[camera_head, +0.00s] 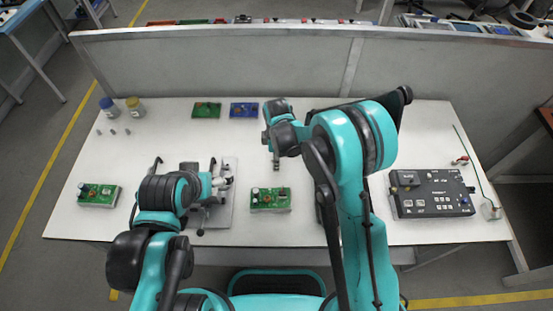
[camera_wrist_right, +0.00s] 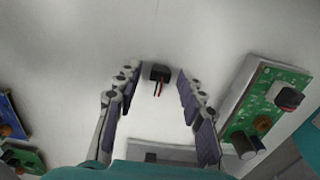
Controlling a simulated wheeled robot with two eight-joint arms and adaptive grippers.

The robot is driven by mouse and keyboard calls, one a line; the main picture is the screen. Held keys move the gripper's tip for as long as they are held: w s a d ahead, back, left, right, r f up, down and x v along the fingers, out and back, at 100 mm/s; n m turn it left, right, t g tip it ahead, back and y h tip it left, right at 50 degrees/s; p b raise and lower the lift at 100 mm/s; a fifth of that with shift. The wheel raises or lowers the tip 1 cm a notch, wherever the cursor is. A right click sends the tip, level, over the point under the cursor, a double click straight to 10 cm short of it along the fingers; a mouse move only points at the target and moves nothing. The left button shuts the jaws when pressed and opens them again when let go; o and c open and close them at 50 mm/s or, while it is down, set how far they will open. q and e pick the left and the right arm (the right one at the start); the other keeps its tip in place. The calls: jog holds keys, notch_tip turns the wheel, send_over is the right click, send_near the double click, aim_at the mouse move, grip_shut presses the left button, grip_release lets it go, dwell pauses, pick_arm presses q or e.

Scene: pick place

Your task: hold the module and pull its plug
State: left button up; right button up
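A green circuit-board module (camera_head: 270,200) lies on the white table at front centre. It also shows at the right of the right wrist view (camera_wrist_right: 262,105), with a black connector on it. A small black plug (camera_wrist_right: 159,72) with red and white wire ends lies between and beyond the spread fingers of my right gripper (camera_wrist_right: 157,88), not visibly touched. My right gripper (camera_head: 276,163) is pointed down behind the module. My left gripper (camera_head: 216,186) is over a grey plate (camera_head: 226,216), left of the module; its fingers are partly hidden and their opening is unclear.
Another green board (camera_head: 98,195) lies at the left. A green board (camera_head: 206,110) and a blue board (camera_head: 244,110) lie at the back. Two jars (camera_head: 134,107) stand back left. A dark control box (camera_head: 431,193) is at the right. A grey partition (camera_head: 220,65) stands behind.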

jog(key=shift+r, duration=0.1)
jog(key=shift+r+p, duration=0.3)
jog(key=shift+r, duration=0.05)
notch_tip(320, 180, up, 12)
jog(key=p, duration=0.3)
jog(key=shift+f, duration=0.2)
